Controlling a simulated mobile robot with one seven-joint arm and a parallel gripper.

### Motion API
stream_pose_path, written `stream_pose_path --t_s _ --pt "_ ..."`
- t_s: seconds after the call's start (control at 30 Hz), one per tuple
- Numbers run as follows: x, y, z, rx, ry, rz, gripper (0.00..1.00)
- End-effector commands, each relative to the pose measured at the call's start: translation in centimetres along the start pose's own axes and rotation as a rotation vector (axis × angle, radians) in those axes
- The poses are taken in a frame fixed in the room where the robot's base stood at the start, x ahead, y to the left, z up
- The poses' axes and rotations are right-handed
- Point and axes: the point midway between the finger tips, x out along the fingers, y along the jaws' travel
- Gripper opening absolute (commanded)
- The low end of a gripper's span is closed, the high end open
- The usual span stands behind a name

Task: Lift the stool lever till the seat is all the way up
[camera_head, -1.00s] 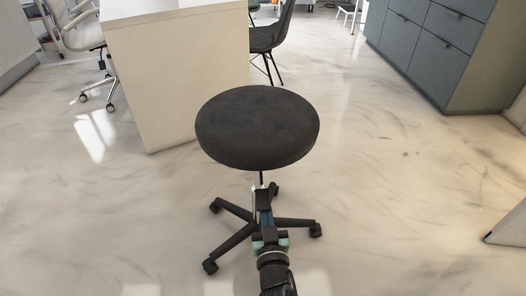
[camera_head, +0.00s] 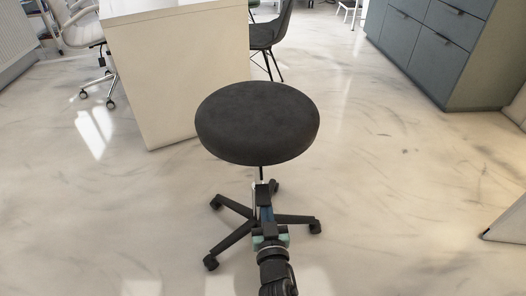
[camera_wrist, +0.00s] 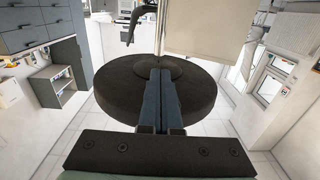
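The stool has a round black seat (camera_head: 258,122) on a thin column above a dark star base with casters (camera_head: 232,238). My gripper (camera_head: 263,190) reaches in low from the front, with its tips below the seat near the column. In the wrist view the seat's dark underside (camera_wrist: 112,92) fills the middle, and my two blue fingers (camera_wrist: 161,72) lie side by side, shut, pointing to the seat's centre. I cannot tell if anything is between the fingertips.
A cream desk (camera_head: 178,85) stands behind the stool to the left, with a white swivel chair (camera_head: 85,35) farther left. A dark chair (camera_head: 270,32) is behind the desk's right side. Grey drawers (camera_head: 432,52) stand at the back right. The floor around the stool is clear.

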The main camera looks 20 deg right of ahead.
Motion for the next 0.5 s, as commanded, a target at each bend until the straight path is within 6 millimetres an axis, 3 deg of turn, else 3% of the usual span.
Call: stream_pose_path --t_s 0.5 --pt "0.0 0.0 2.6 0.001 0.003 -0.001 0.0"
